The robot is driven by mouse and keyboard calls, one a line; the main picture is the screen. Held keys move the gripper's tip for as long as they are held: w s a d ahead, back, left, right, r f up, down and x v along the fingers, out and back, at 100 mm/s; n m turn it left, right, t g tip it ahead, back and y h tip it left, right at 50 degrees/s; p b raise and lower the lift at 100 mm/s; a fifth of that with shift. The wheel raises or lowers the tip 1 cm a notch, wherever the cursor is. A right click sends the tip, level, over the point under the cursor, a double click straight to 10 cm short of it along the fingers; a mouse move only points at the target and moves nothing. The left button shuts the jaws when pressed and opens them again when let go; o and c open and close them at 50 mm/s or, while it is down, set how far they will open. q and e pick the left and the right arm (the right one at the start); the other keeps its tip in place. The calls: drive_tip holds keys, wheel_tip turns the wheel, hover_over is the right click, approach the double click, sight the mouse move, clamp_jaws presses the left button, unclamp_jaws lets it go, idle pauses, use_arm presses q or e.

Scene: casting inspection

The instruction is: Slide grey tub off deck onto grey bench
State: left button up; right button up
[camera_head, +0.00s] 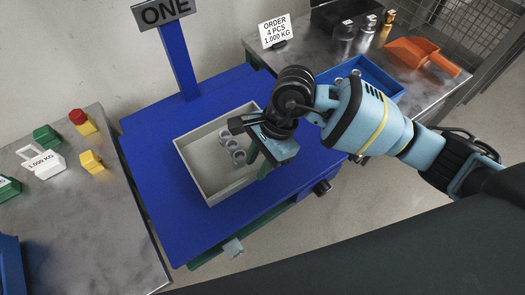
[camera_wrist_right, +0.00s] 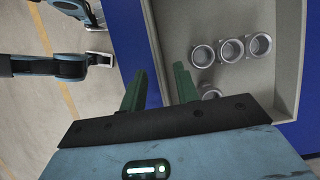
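The grey tub (camera_head: 196,174) sits on the blue deck (camera_head: 150,165), with several round metal castings (camera_head: 238,157) inside. My right gripper (camera_head: 262,158) is at the tub's right side, pointing down. In the right wrist view, its two green fingers are apart (camera_wrist_right: 160,72). One finger is over the inside of the tub (camera_wrist_right: 292,50) and the other is outside, over the deck, with the wall between them. I cannot tell whether either finger touches the wall. Grey metal benches stand on the left (camera_head: 105,235) and on the right (camera_head: 435,90). My left gripper is not clearly visible.
A post with a sign (camera_head: 166,12) rises at the deck's back. The right bench holds a blue tray (camera_head: 385,82), an orange scoop (camera_head: 420,55) and an order card (camera_head: 275,32).

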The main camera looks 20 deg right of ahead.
sight(253, 173)
drive_tip(key=shift+x, duration=2.25)
clamp_jaws()
